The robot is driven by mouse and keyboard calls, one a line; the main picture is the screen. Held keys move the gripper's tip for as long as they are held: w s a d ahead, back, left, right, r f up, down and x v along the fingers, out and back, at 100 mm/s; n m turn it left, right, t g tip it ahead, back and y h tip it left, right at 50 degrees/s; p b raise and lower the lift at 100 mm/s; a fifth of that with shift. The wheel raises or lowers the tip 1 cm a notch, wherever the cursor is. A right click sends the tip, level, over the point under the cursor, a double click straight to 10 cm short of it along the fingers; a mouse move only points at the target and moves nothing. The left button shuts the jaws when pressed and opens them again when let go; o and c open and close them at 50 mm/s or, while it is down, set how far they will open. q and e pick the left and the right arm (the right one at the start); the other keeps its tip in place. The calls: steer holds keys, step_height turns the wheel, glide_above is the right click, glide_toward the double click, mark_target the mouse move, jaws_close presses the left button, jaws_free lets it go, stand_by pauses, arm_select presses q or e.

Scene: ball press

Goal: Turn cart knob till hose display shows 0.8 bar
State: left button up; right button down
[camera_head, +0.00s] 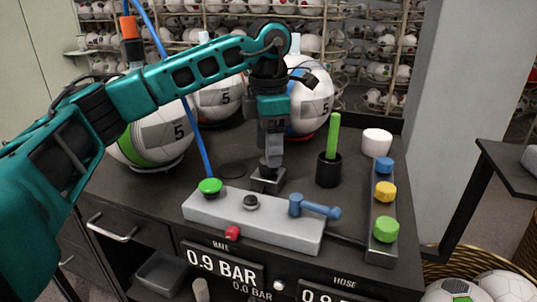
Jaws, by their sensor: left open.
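A grey control block (275,226) lies on the dark cart top. It carries a black knob (251,201), a green knob (209,186), a blue lever (315,208) and a red knob (232,232) on its front side. I cannot tell which is the cart knob. The hose display (335,294) is cut off by the bottom edge, so its reading is unclear; the ball display (222,264) reads 0.9 BAR. My left gripper (268,184) points down, open, just behind the black knob and apart from it. My right gripper is not in view.
Large balls (165,138) stand behind the block. A black cup (328,170) with a green stick and a dark strip with blue, yellow and green buttons (386,192) stand at right. A blue hose (198,140) rises from the green knob. My left arm crosses above.

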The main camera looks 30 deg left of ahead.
arm_select(q)
step_height(320, 180, up, 10)
steer(key=p, duration=0.1)
steer(key=shift+p, duration=0.4)
